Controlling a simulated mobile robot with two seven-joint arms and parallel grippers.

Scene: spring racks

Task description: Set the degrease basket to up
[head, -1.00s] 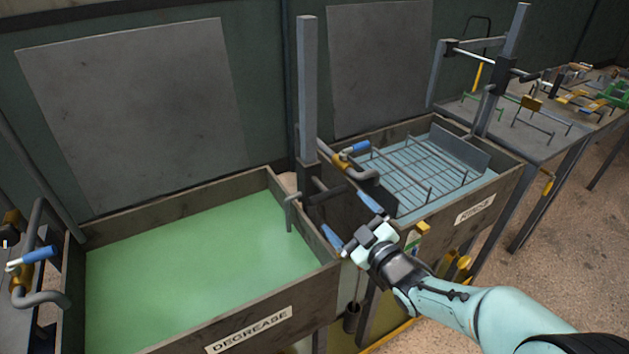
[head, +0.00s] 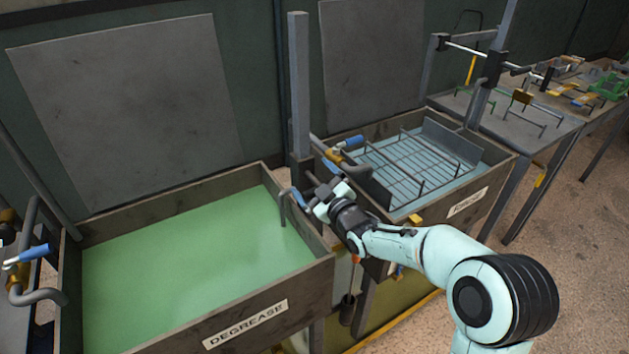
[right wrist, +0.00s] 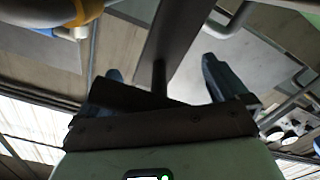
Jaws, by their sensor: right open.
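The degrease tank (head: 250,312) holds opaque green liquid (head: 190,255); no basket shows through it. A grey upright post (head: 299,85) stands at the tank's right rear corner, with a dark carriage low on it and a bent grey rod (head: 283,208) reaching down into the liquid. My right gripper (head: 315,182) is open at the carriage, its blue fingers pointing at the post and covering most of the dark handle there. In the right wrist view, a dark bar (right wrist: 120,96) crosses close between the open fingers (right wrist: 163,72); contact cannot be told. My left gripper is not in view.
The rinse tank (head: 480,190) stands just right, with a wire basket (head: 420,160) in blue water. A blue-handled valve (head: 350,142) on a pipe is close to my right gripper. Another blue-handled valve (head: 35,252) is at far left. A table with racks (head: 515,125) stands beyond.

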